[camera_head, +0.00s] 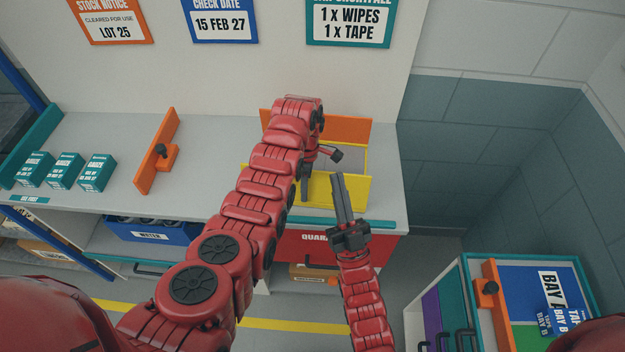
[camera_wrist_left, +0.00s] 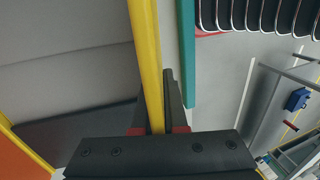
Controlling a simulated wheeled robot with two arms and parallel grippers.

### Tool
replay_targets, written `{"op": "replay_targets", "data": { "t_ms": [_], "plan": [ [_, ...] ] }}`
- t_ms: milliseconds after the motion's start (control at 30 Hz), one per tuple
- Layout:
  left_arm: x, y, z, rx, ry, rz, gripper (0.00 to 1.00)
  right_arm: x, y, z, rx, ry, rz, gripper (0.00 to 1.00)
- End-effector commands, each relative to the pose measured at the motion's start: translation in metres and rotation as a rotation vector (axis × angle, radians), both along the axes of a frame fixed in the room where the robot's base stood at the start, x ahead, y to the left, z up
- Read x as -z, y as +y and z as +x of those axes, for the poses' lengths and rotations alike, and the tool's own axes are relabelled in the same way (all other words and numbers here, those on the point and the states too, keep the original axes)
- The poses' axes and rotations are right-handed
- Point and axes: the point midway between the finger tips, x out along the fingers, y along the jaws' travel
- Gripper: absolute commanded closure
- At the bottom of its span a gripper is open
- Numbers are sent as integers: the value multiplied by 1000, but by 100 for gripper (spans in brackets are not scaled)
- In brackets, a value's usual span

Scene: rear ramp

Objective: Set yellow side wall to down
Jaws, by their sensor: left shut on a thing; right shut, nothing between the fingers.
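The yellow side wall (camera_head: 357,190) is the front wall of a box on the grey counter, and it appears to stand up. Its edge runs as a yellow strip in the left wrist view (camera_wrist_left: 145,55). My left gripper (camera_head: 305,194) reaches down from above and is shut on that edge; the wrist view shows its fingers on both sides of the strip. The orange wall (camera_head: 350,130) stands at the back of the box. My right gripper (camera_head: 339,178) points up, shut and empty, in front of the yellow wall. My left arm hides the left part of the box.
The teal counter edge (camera_head: 378,224) runs just in front of the box. A red drawer front (camera_head: 370,246) is below. An orange divider (camera_head: 158,160) and several teal gauze boxes (camera_head: 97,173) stand left. A teal-rimmed cart (camera_head: 478,262) is at lower right.

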Motion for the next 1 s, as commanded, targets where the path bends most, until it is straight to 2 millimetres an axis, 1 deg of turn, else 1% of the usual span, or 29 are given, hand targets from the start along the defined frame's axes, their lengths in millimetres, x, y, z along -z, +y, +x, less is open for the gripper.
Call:
{"op": "replay_targets", "data": {
  "t_ms": [33, 67, 100, 200, 300, 400, 433, 533, 667, 800, 1000],
  "plan": [
    [2, 0, -2, 1, 5, 0, 100, 6, 25, 7, -49, 67, -25, 100],
    [2, 0, -2, 1, 5, -1, 100, 13, 39, 12, -75, 118, -47, 100],
    [2, 0, -2, 1, 5, -1, 100, 22, 59, 17, -106, 183, -79, 100],
    [2, 0, -2, 1, 6, -1, 100, 45, 103, 24, -159, 329, -169, 100],
    [2, 0, -2, 1, 6, -1, 100, 72, 137, 25, -175, 468, -265, 100],
    [2, 0, -2, 1, 6, -1, 100, 94, 157, 23, -150, 589, -348, 100],
    [2, 0, -2, 1, 6, -1, 100, 100, 160, 23, -137, 623, -367, 100],
    [2, 0, -2, 1, 6, -1, 100, 116, 162, 20, -66, 734, -415, 100],
    [2, 0, -2, 1, 6, 0, 100, 125, 149, 16, 61, 855, -423, 100],
    [2, 0, -2, 1, 6, 0, 100, 123, 120, 8, 211, 962, -369, 100],
    [2, 0, -2, 1, 6, 0, 100, 119, 81, -7, 368, 1059, -260, 100]
  ]
}}
